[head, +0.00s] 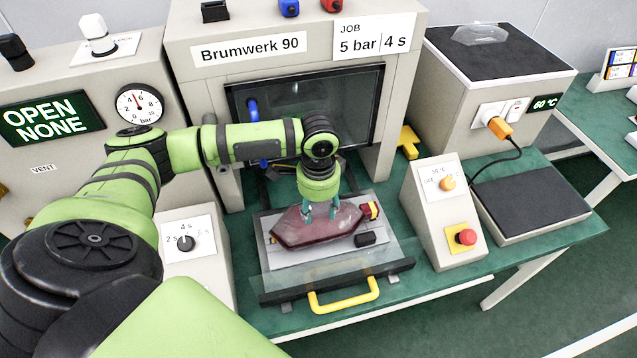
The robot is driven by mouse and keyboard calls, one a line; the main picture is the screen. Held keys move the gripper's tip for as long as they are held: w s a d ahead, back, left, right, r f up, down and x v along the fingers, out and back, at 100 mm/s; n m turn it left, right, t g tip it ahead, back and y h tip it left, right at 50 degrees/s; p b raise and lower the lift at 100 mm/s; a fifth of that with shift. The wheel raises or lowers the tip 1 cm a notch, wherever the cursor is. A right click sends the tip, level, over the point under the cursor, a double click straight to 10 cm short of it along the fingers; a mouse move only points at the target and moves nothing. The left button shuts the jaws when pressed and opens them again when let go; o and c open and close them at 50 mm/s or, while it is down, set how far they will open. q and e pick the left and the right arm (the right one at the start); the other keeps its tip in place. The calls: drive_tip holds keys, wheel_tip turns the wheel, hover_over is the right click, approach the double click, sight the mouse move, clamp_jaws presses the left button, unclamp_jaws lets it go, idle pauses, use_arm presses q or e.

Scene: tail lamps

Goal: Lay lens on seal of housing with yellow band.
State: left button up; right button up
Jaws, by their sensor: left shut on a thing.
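My left gripper (320,210) points down over the sliding tray in front of the press and is shut on the dark red lens (290,232). The lens is long with pointed ends and lies roughly level over the tray. A housing seems to be under it, mostly hidden. A yellow band (366,211) beside a red piece shows at the lens's right end. The seal is hidden, and I cannot tell whether the lens touches it. My right gripper is not in view.
The tray (385,268) is drawn out, with a yellow handle (343,297) in front. A black block (366,239) sits on it. A control box with a red button (466,237) stands to the right. A clear lens-like piece (480,34) lies on the heater box.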

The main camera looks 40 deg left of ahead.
use_arm(q)
drive_tip(key=shift+f, duration=0.5)
drive_tip(key=o, duration=1.3)
drive_tip(key=shift+c, duration=0.2)
wheel_tip(320, 180, up, 12)
